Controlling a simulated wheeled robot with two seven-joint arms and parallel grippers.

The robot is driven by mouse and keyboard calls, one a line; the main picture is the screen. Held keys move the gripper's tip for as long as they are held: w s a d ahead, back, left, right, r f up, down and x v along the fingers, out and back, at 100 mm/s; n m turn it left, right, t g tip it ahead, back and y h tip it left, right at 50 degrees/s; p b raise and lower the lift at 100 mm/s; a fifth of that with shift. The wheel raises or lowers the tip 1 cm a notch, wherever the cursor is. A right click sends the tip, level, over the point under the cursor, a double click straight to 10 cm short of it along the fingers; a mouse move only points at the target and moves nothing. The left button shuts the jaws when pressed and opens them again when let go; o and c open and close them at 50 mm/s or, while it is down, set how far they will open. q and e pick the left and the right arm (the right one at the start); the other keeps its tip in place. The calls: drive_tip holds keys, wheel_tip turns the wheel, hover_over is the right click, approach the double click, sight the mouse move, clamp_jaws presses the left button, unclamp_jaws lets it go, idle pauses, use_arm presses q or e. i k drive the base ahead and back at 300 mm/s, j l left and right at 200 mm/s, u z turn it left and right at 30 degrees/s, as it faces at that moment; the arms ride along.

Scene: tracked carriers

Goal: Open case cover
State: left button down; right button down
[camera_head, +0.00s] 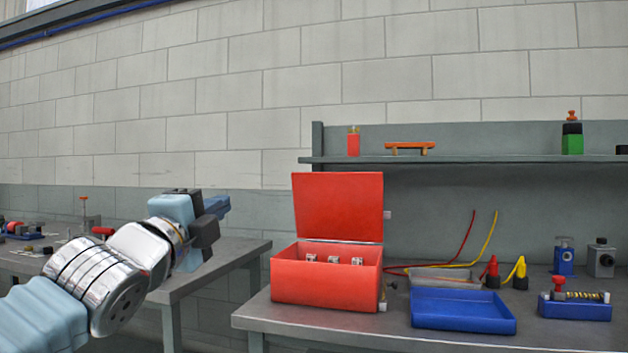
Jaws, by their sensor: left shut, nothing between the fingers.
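The red case (325,285) stands on the grey workbench, right of the picture's middle. Its red cover (339,207) stands up at the back, raised open. Several small silvery parts show inside the case near its front wall. My left gripper (217,208) is in the air to the left of the case, apart from it and from the cover. Its fingers are shut and empty, pointing right. My right gripper is not in view.
A blue tray (462,311) lies right of the case, with a grey tray (445,279) behind it. Red and yellow cables run behind them. A shelf (480,160) hangs above. A second bench (225,256) stands left, with a gap between.

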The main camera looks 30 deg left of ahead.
sight(340, 207)
drive_tip(key=i+j, duration=0.2)
drive_tip(key=i, duration=0.35)
drive_tip(key=i+j, duration=0.2)
drive_tip(key=i, duration=0.35)
